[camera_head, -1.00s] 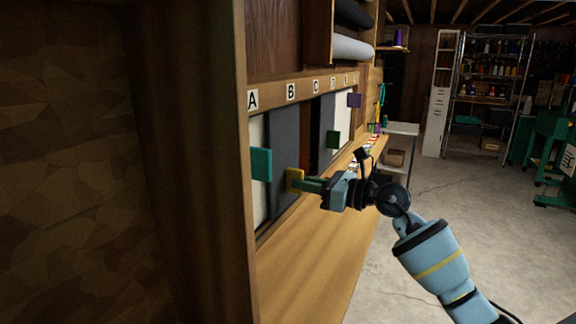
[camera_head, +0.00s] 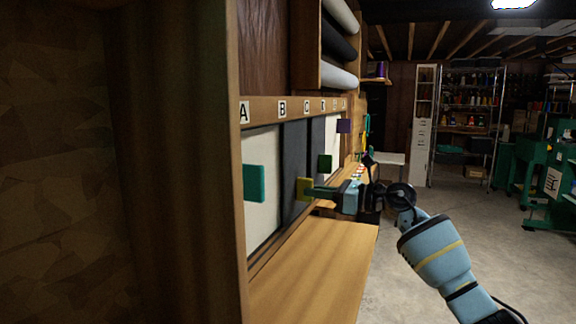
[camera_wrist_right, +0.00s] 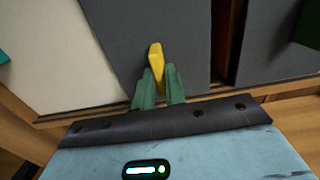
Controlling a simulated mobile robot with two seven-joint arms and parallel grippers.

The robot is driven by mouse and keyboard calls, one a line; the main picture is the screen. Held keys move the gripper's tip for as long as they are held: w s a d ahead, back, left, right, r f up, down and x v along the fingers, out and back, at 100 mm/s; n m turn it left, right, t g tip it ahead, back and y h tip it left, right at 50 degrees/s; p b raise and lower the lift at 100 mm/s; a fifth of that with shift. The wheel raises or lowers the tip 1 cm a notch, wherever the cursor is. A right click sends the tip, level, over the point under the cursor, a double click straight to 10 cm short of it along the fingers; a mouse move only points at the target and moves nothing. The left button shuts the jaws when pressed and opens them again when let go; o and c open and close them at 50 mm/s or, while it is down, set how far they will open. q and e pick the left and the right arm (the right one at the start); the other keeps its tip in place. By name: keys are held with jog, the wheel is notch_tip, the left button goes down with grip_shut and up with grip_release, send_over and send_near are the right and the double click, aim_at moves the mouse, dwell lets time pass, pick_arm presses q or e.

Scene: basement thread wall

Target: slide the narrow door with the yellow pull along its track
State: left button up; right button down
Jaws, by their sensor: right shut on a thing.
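The narrow dark grey door (camera_head: 294,160) stands upright in its track below the letters B and C. It also fills the middle of the right wrist view (camera_wrist_right: 130,40). Its yellow pull (camera_head: 303,188) shows in the wrist view (camera_wrist_right: 156,62) between my green fingertips. My right gripper (camera_head: 312,191) is shut on this pull, its arm reaching in from the right. In the wrist view, a narrow brown gap (camera_wrist_right: 226,45) shows right of the door. My left gripper is not in view.
A white panel with a teal pull (camera_head: 254,183) lies left of the door. A green pull (camera_head: 325,163) and a purple pull (camera_head: 343,126) are farther along. A wooden ledge (camera_head: 315,270) runs below the track. The floor at right is open.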

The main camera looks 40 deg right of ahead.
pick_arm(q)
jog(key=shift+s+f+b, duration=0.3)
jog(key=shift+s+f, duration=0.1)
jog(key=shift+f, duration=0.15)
pick_arm(e)
jog(key=d, duration=0.1)
jog(key=w+d, duration=0.1)
jog(key=d, duration=0.2)
jog(key=shift+w+r, duration=0.1)
jog(key=shift+w, duration=0.15)
jog(key=c, duration=1.5)
grip_release()
jog(key=shift+s+a, duration=0.1)
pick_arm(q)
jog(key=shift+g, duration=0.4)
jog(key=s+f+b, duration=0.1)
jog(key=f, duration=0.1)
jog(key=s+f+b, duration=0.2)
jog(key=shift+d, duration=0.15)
pick_arm(e)
jog(key=v, duration=0.7)
jog(key=shift+s, duration=0.25)
